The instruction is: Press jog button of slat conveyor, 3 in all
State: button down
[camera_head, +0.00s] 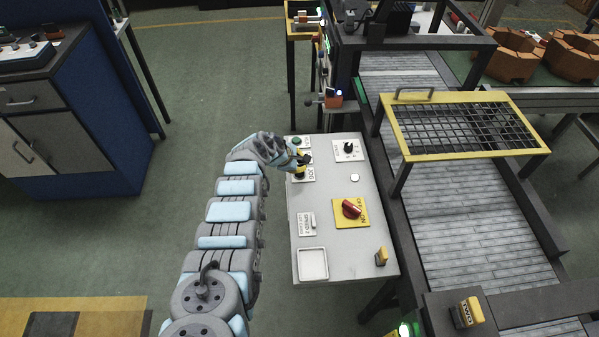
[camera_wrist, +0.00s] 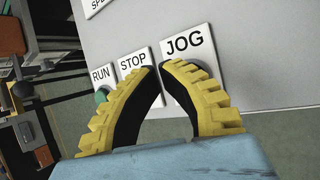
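The slat conveyor (camera_head: 465,225) runs along the right of the head view. Its control panel (camera_head: 345,262) is a pale box beside it. The white JOG plate (camera_wrist: 188,42) is in front of my gripper in the wrist view, and it also shows in the head view (camera_head: 309,173). My gripper (camera_wrist: 162,70) has yellow ribbed fingers with dark pads, their tips nearly together and empty. My gripper also shows in the head view (camera_head: 303,167).
The STOP plate (camera_wrist: 133,66) and RUN plate with green button (camera_wrist: 102,95) lie left of JOG. The panel also has a red rotary switch on a yellow plate (camera_head: 339,218), a black selector knob (camera_head: 348,147) and a tray (camera_head: 312,264). A yellow-framed mesh guard (camera_head: 415,151) stands over the conveyor.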

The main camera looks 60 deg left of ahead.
jog(key=shift+f, duration=0.1)
dwell(0.3)
jog(key=shift+f+b, duration=0.35)
jog(key=shift+b, duration=0.05)
jog(key=shift+f+b, duration=0.4)
jog(key=shift+f, duration=0.05)
dwell(0.7)
jog(key=shift+r, duration=0.1)
dwell(0.4)
jog(key=shift+r+p, duration=0.8)
jog(key=shift+p, duration=0.2)
notch_tip(320, 180, up, 5)
jog(key=p, duration=0.5)
dwell(1.6)
